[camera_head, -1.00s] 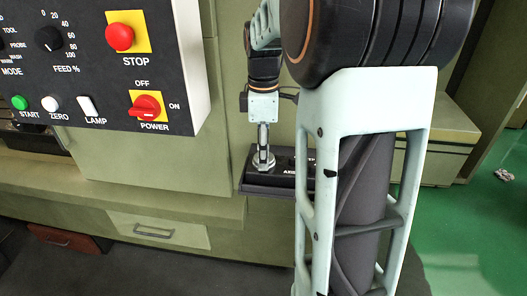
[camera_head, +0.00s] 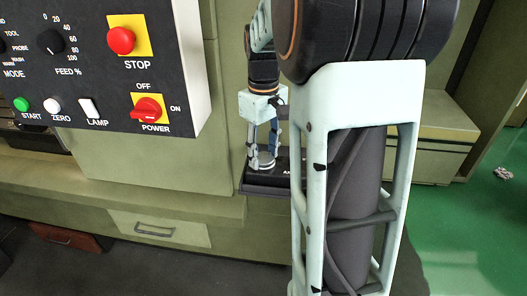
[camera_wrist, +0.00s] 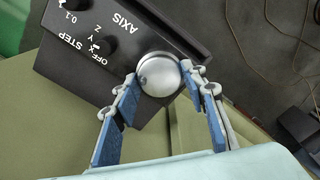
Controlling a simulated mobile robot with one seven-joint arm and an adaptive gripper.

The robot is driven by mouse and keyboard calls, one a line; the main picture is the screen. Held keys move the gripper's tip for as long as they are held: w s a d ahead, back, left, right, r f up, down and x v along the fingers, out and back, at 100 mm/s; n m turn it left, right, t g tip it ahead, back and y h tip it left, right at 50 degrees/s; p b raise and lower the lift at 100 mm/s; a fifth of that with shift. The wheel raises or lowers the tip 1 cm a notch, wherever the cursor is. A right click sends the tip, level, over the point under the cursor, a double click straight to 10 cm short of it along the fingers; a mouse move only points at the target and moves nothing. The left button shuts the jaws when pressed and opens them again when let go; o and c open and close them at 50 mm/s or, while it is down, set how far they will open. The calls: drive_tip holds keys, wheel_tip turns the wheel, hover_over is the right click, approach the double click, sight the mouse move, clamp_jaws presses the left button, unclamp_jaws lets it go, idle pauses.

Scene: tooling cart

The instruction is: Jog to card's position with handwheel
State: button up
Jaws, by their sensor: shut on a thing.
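The handwheel (camera_wrist: 160,73) is a round silver dial with a small dark dimple, on a black control box (camera_wrist: 160,20). My gripper (camera_wrist: 159,77) has its two blue-padded fingers on either side of the handwheel, shut on its rim. In the head view my gripper (camera_head: 263,152) points down onto the box (camera_head: 268,190), and the handwheel (camera_head: 261,163) shows low between the fingers. The box has an axis knob (camera_wrist: 105,45) marked OFF, X, Y, Z and a step knob (camera_wrist: 76,4) with 0.1 beside it. My arm hides the box's right part in the head view. I see no card.
A dark panel (camera_head: 85,85) with a red stop button (camera_head: 121,40), a red power switch (camera_head: 146,109) and a feed dial (camera_head: 50,41) stands at the left. A green cabinet wall is behind my gripper. Open green floor (camera_head: 470,240) lies at the right.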

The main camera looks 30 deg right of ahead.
sight(264, 157)
drive_tip(key=shift+m, duration=0.5)
drive_tip(key=o, duration=1.2)
drive_tip(key=shift+c, duration=0.2)
wheel_tip(264, 157, up, 12)
